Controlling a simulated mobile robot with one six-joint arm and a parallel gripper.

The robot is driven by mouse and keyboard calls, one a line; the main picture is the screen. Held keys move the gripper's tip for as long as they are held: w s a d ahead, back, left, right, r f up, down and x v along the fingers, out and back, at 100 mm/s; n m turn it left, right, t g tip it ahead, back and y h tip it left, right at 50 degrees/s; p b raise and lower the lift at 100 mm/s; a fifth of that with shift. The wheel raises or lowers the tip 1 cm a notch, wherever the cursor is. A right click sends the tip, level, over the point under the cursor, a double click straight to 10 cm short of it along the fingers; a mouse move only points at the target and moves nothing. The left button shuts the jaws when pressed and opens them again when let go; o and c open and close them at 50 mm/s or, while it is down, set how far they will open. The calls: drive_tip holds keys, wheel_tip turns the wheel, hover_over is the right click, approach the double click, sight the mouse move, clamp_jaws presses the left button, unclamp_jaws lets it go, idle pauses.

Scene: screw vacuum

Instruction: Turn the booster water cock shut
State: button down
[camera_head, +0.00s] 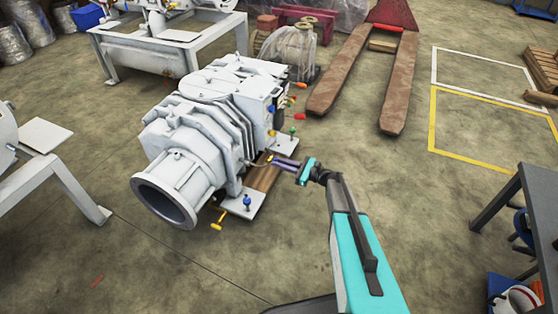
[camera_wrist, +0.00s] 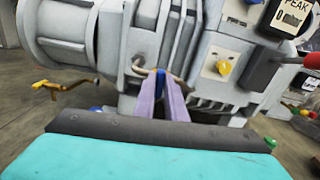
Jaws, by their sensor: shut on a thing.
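The white vacuum pump (camera_head: 205,120) stands on the floor, left of my arm. My gripper (camera_head: 273,160) reaches in at its right side, low above the wooden base. In the wrist view, the two purple fingers of my gripper (camera_wrist: 161,88) are closed on a small blue handle (camera_wrist: 158,79), mostly hidden between them. A thin brass-coloured pipe (camera_wrist: 146,71) bends around this spot, against the ribbed housing. The handle appears to be the water cock; its turn angle cannot be told.
A yellow-handled valve (camera_head: 217,220) and a blue one (camera_head: 247,202) sit at the pump's near end. A yellow knob (camera_wrist: 224,67) and a red-tipped lever (camera_wrist: 311,60) are to the right in the wrist view.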

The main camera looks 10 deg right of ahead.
drive_tip(key=shift+w+d+m+p, duration=0.15)
drive_tip(key=shift+m+p, duration=0.45)
drive_tip(key=shift+p, duration=0.15)
drive_tip(key=c, duration=1.9)
unclamp_jaws()
drive_tip(key=shift+o, duration=0.5)
drive_tip(key=p+v, duration=0.2)
drive_tip(key=v, duration=1.2)
drive_tip(key=shift+a+r, duration=0.1)
drive_tip(key=shift+a, duration=0.1)
